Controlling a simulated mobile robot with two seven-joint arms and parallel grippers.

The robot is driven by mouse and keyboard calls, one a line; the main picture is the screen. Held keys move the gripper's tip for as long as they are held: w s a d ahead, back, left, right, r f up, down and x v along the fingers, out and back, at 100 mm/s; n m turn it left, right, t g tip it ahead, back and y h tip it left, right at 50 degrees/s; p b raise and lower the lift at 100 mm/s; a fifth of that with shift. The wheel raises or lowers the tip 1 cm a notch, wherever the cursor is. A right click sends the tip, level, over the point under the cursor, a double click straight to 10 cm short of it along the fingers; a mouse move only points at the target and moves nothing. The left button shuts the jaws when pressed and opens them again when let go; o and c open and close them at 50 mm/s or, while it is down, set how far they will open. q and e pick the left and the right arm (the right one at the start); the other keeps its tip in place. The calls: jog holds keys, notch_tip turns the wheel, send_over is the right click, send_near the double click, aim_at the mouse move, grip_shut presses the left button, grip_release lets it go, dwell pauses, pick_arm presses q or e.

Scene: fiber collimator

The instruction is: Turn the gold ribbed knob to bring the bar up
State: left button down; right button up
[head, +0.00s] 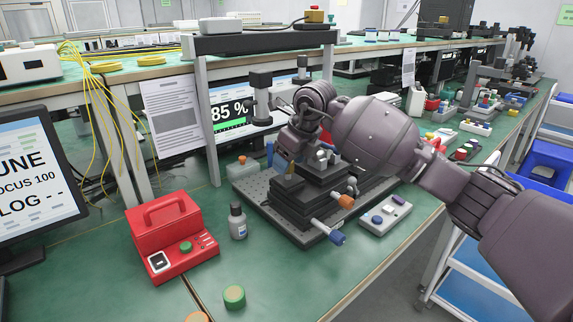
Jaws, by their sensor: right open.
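My right gripper (287,158) reaches in from the right and hangs over the black stage assembly (318,188). It is open, and its fingers point down. I cannot make out a gold ribbed knob; the gripper and wrist hide part of the stage. An orange knob (346,201) and a blue knob (338,238) stick out from the stage's near right side, apart from the gripper. Behind, a screen (229,113) reads 85 % with a green bar (231,125), partly hidden by a post and my arm. My left gripper is not in view.
The stage stands on a dark perforated plate (252,205). A small bottle (238,222) and a red box (168,238) stand to its left, a grey control box (385,214) to its right. The green bench (290,285) is mostly clear in front.

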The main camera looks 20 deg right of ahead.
jog(key=shift+w+a+f, duration=0.15)
jog(key=shift+w+f, duration=0.05)
jog(key=shift+f, duration=0.2)
jog(key=shift+c, duration=0.7)
jog(key=c, duration=0.8)
jog(key=shift+n, duration=0.3)
